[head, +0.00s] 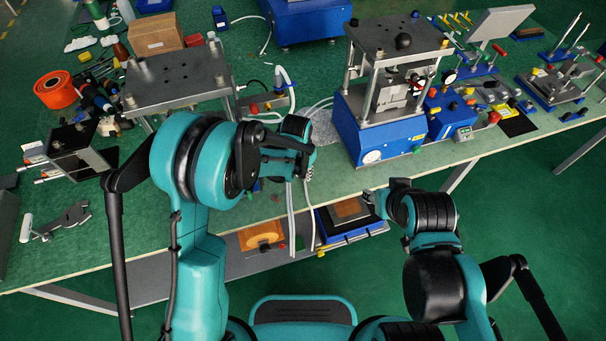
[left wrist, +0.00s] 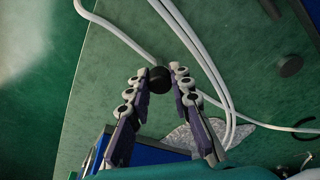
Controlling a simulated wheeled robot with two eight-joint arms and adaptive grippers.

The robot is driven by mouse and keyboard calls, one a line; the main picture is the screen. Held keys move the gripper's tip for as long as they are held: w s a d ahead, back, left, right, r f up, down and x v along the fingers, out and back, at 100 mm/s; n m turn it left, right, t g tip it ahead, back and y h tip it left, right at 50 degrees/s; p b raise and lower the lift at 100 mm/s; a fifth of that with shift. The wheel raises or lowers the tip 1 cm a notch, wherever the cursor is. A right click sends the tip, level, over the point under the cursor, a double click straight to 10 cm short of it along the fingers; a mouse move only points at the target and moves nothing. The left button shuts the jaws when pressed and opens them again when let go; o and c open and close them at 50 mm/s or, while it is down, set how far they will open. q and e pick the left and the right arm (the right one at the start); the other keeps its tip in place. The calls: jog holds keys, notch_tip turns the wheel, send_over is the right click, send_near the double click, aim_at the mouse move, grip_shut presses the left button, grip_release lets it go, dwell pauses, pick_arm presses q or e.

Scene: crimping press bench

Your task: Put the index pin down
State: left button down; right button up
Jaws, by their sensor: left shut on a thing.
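My left gripper (head: 308,160) is over the front part of the green bench, left of the blue-based press (head: 382,130). In the left wrist view the fingers of my left gripper (left wrist: 160,80) are closed around a dark round knob, the index pin (left wrist: 159,79). Only the pin's top shows; its shaft is hidden, and I cannot tell whether it touches anything below. In the head view the pin is hidden by the gripper. My right gripper (head: 378,198) is at the bench's front edge, right of the left one; its fingers are too small to read.
White hoses (left wrist: 205,60) run close beside the left fingers. A small dark disc (left wrist: 290,66) lies on the bench. A steel plate stand (head: 178,82) and an orange roll (head: 55,89) stand at left.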

pick_arm(q)
jog(key=shift+f, duration=0.2)
jog(key=c, duration=1.4)
grip_release()
jog(key=shift+o, duration=0.2)
jog(key=shift+r, duration=0.1)
